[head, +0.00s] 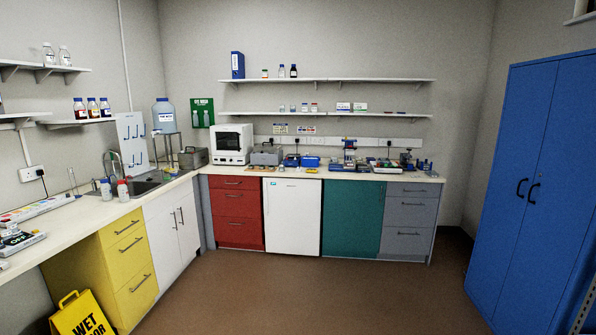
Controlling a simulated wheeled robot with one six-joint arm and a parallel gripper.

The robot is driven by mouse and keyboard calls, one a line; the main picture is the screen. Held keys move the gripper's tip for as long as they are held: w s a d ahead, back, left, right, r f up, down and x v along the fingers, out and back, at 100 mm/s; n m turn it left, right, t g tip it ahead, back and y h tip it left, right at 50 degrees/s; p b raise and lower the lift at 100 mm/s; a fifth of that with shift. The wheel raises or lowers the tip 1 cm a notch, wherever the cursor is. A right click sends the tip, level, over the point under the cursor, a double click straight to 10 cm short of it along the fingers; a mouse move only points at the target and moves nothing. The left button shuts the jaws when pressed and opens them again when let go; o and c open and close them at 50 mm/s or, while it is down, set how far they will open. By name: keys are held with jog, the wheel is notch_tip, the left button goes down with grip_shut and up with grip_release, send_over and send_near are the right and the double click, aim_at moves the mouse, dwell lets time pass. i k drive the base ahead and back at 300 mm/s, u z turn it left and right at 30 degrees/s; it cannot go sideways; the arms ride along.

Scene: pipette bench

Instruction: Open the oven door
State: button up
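A white oven (231,145) stands on the back bench, near the corner left of centre. Its door has a dark window (229,140) and looks shut. I cannot make out the door's handle at this size. My gripper is not in view, and nothing in the frame hides the oven's front.
The bench has red drawers (236,213), a white fridge (292,217) and a teal cupboard (352,219) below. A grey device (266,155) stands right of the oven. A yellow wet-floor sign (82,316) stands front left, a blue cabinet (535,190) right. The middle floor is clear.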

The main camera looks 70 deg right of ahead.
aim_at(214, 129)
jog(key=z, duration=1.8)
jog(key=i, duration=2.45)
jog(key=z, duration=0.4)
jog(key=i, duration=1.5)
jog(key=u, duration=0.15)
